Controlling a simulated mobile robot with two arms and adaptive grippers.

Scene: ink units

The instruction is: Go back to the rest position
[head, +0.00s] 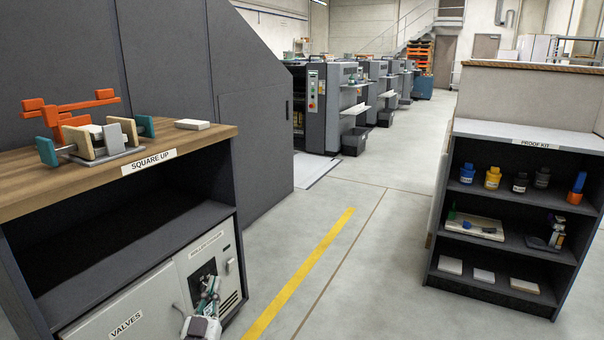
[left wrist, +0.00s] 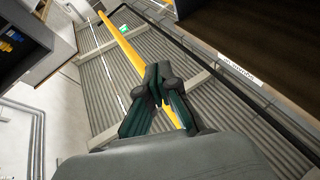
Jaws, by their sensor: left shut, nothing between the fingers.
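My left gripper (head: 213,281) is low in the head view, in front of the lower cabinet with the VALVES door (head: 128,318). Its fingers point up in the picture, and nothing is seen in them. The left wrist view shows the same gripper (left wrist: 158,72) with its dark green fingers together and empty. Whether it touches the cabinet cannot be told from the head view. My right gripper is in neither view.
The SQUARE UP bench (head: 215,135) at left holds an orange and teal fixture (head: 75,118) and a pale block (head: 192,124). The PROOF KIT shelf (head: 483,131) stands at right with several bottles. The floor with a yellow line (head: 300,270) is clear between them.

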